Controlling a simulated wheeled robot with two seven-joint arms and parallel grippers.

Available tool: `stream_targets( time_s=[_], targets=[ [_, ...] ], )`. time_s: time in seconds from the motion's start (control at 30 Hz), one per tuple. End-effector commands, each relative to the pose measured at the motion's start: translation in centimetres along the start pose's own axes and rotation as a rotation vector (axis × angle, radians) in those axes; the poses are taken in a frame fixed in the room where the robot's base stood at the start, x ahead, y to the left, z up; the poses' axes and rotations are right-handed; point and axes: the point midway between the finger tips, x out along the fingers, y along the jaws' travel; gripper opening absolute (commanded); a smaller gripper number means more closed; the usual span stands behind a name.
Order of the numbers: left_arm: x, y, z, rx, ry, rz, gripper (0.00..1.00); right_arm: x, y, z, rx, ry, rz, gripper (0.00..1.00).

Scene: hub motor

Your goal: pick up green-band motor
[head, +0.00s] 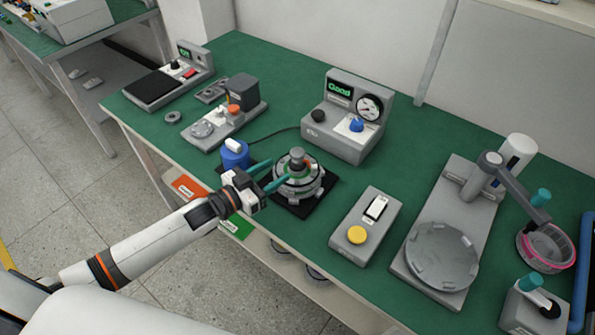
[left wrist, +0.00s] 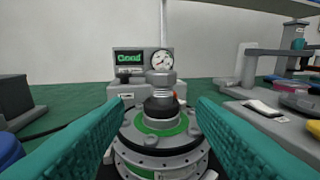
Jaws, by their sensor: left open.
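The green-band motor (head: 298,180) is a round grey hub with a green ring on top and a dark and grey shaft standing up from its middle. It sits upright on a black pad (head: 325,190) on the green bench. It also shows in the left wrist view (left wrist: 160,145), centred between the fingers. My left gripper (head: 268,176) has teal fingers and is open, reaching in from the left at the motor's shaft. In the left wrist view its fingertips (left wrist: 160,108) are on either side of the shaft, apart from it. My right gripper is not in view.
A grey tester (head: 345,115) with a lit "Good" display and gauge stands behind the motor. A switch box with a yellow button (head: 365,225) and a round-plate fixture (head: 440,255) stand to the right.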

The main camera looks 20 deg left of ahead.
Motion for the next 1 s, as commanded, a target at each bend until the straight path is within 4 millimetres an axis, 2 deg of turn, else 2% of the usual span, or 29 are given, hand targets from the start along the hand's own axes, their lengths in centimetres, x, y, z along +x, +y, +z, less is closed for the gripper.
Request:
stream_targets(
  time_s=[0.1,0.37,0.6,0.73,0.93,1.0],
  targets=[
    [2.0,0.0,0.2,0.000,0.000,0.001,0.51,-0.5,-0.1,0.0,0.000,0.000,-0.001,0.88],
    [4.0,-0.1,0.1,0.001,0.001,0.001,0.51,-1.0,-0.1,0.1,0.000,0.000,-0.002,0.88],
    [7.5,-0.3,-0.1,0.001,0.000,0.001,0.51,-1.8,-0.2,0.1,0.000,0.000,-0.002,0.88],
    [8.3,-0.3,-0.3,0.001,0.002,0.000,0.51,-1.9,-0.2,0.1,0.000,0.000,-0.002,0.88],
    [8.3,-0.3,-0.3,0.001,0.002,0.000,0.51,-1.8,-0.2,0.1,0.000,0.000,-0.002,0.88],
    [8.3,-0.3,-0.3,0.001,0.002,0.000,0.41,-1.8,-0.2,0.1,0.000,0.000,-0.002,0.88]
  ],
)
